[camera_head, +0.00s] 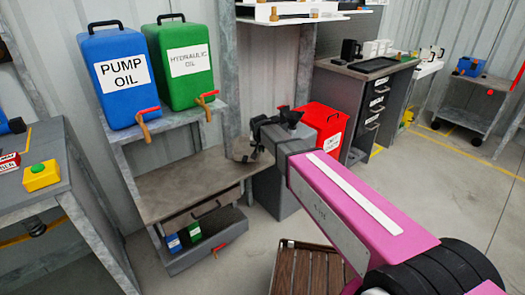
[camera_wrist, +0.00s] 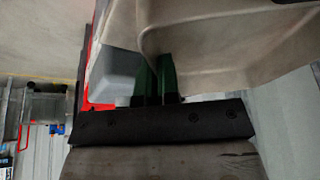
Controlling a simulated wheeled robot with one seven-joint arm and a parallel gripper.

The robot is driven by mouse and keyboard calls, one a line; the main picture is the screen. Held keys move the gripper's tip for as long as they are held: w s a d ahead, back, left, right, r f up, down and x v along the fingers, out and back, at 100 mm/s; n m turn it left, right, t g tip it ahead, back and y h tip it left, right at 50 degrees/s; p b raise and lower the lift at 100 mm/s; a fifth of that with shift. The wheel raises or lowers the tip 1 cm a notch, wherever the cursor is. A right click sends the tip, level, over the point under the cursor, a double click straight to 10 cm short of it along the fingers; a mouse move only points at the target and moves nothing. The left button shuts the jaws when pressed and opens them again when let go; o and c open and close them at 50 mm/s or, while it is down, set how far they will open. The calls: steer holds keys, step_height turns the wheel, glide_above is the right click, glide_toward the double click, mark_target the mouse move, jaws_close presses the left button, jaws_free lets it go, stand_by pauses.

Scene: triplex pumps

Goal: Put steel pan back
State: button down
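The steel pan (camera_wrist: 225,45) fills the upper right of the wrist view as a large, dull grey-beige form with a raised, curved wall. In the head view only a small greyish part of it (camera_head: 240,150) shows beside my gripper (camera_head: 257,152), above the back right of the shelf's brown top. In the wrist view the dark green fingers (camera_wrist: 155,80) of my gripper are close together at the pan's edge and appear shut on it. The exact grip and the pan's underside are hidden.
A blue pump oil can (camera_head: 120,85) and a green hydraulic oil can (camera_head: 182,70) stand on the upper shelf, with red-handled taps. The brown lower shelf top (camera_head: 185,185) is clear. A red box (camera_head: 322,125) stands right of my gripper. A wooden slatted thing (camera_head: 305,270) is below my arm.

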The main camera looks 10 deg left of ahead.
steer(key=w, duration=0.3)
steer(key=shift+w+a+f, duration=0.1)
steer(key=shift+w+a, duration=0.05)
steer(key=shift+w, duration=0.25)
steer(key=shift+f, duration=1.7)
steer(key=shift+f, duration=0.1)
steer(key=c, duration=1.4)
jaws_free()
steer(key=shift+o, duration=0.2)
steer(key=v, duration=1.2)
